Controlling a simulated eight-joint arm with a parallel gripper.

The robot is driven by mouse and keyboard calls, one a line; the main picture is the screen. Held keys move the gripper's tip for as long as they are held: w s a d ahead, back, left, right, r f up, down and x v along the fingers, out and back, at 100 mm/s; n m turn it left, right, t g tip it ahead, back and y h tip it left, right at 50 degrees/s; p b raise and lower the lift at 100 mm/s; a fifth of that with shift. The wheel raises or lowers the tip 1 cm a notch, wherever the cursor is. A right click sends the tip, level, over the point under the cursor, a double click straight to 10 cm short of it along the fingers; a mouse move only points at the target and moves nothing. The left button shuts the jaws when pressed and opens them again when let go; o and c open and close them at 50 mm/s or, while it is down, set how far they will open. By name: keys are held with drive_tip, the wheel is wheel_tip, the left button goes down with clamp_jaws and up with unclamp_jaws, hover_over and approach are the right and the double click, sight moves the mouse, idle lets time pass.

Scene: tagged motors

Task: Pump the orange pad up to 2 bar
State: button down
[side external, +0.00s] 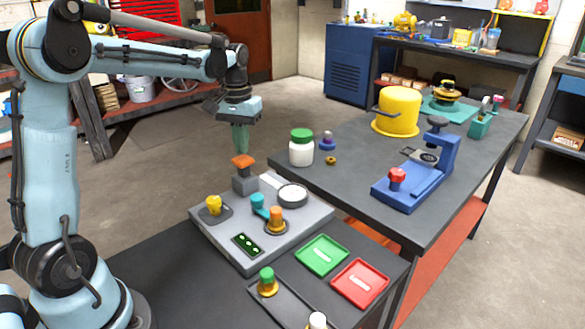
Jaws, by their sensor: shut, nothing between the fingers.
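The panel also carries a yellow knob (213,205), a teal knob (257,201), an orange knob (277,216) and a dark green-marked plate (247,244). Green (322,254) and red (360,282) trays lie in front. A green-lidded jar (301,148) stands on the bench behind.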

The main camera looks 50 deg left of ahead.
idle(0.3)
drive_tip(key=shift+r, duration=3)
drive_tip(key=s+d+f+m+t, duration=0.3)
drive_tip(key=s+d, duration=0.2)
drive_tip(key=d, duration=0.3)
drive_tip(key=s+d+f+m+t, duration=0.3)
drive_tip(key=s+d, duration=0.3)
drive_tip(key=d, duration=0.2)
drive_tip(key=shift+f+t, duration=0.15)
drive_tip(key=shift+t, duration=0.45)
drive_tip(key=shift+s, duration=0.1)
